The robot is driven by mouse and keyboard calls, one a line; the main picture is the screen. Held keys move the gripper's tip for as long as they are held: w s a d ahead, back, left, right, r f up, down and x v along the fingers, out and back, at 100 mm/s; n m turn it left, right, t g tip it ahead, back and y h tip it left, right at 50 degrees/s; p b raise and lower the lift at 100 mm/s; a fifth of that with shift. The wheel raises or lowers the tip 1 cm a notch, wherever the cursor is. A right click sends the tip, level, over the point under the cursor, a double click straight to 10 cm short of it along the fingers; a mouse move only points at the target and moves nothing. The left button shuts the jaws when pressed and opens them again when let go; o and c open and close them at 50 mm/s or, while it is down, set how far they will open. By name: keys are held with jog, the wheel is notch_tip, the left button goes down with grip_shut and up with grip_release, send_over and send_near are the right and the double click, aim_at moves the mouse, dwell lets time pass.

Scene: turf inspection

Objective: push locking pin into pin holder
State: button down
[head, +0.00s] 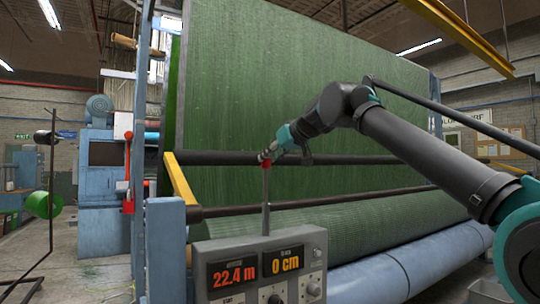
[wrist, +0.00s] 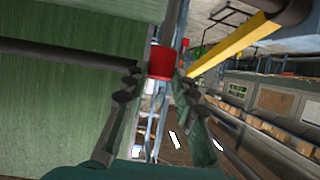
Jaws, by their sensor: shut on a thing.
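My gripper (head: 267,156) is at the end of the arm, in front of the green turf sheet and above the control box. In the wrist view its two dark fingers (wrist: 158,88) are closed in on a red cylindrical piece (wrist: 162,62), which looks like the head of the locking pin. In the head view a little red shows just under the fingertips, at the top of a thin grey upright post (head: 265,205) behind the display. I cannot tell how deep the pin sits, and no pin holder can be made out clearly; the gripper hides the spot.
A control box (head: 262,268) with displays reading 22.4 m and 0 cm stands in front. A dark horizontal bar (head: 350,160) crosses the turf sheet (head: 290,80). A red lever (head: 128,175) and blue frame post (head: 165,250) stand left. A yellow beam (head: 455,35) hangs overhead.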

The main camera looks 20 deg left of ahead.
aim_at(267, 186)
jog(key=shift+f, duration=4.45)
jog(key=c, duration=1.1)
grip_release()
jog(key=shift+c, duration=0.2)
jog(key=v, duration=1.2)
